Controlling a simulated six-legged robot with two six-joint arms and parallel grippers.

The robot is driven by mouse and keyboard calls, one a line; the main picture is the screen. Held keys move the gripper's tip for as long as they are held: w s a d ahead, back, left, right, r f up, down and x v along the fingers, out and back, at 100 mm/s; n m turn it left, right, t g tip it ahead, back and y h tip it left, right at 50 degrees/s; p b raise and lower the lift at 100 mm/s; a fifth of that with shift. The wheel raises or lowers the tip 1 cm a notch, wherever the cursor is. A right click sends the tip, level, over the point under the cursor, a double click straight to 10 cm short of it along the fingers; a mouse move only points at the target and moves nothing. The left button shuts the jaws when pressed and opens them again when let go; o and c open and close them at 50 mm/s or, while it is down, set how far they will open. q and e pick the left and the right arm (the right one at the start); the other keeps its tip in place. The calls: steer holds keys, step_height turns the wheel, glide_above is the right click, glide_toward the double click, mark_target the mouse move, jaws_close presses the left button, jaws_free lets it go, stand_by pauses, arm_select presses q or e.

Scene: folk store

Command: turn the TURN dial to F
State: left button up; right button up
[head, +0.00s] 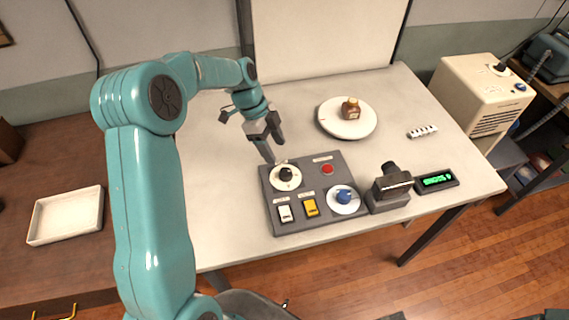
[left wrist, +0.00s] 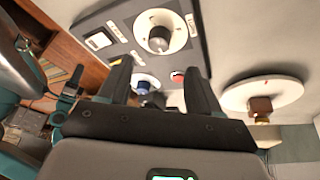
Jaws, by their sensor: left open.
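A grey control panel (head: 318,222) lies on the table. It carries a black knob on a white disc (head: 285,176) at its far left corner and a blue knob on a white disc (head: 344,197) at its near right. The labels are too small to read, so I cannot tell which dial is TURN or where F is. My left gripper (head: 273,148) is open and empty, just behind the black knob and apart from it. In the left wrist view the black knob (left wrist: 160,38) shows beyond the open fingers (left wrist: 158,88), and the blue knob shows between them.
The panel also has a red button (head: 327,169), a white switch (head: 286,213) and a yellow switch (head: 311,207). A black device (head: 390,190) and a green-lit display (head: 437,181) stand right of it. A round white plate (head: 335,126) bears a brown bottle (head: 351,108).

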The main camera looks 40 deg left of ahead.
mark_target(286, 172)
arm_select(q)
steer(key=p+x, duration=0.1)
steer(key=x, duration=0.6)
steer(key=shift+s+d+f+p, duration=0.1)
steer(key=shift+d+f+p, duration=0.1)
steer(key=shift+f+p, duration=0.15)
steer(key=shift+d+f, duration=0.25)
steer(key=shift+f, duration=0.2)
steer(key=shift+a+r, duration=0.1)
steer(key=c, duration=1)
steer(key=shift+c, duration=0.2)
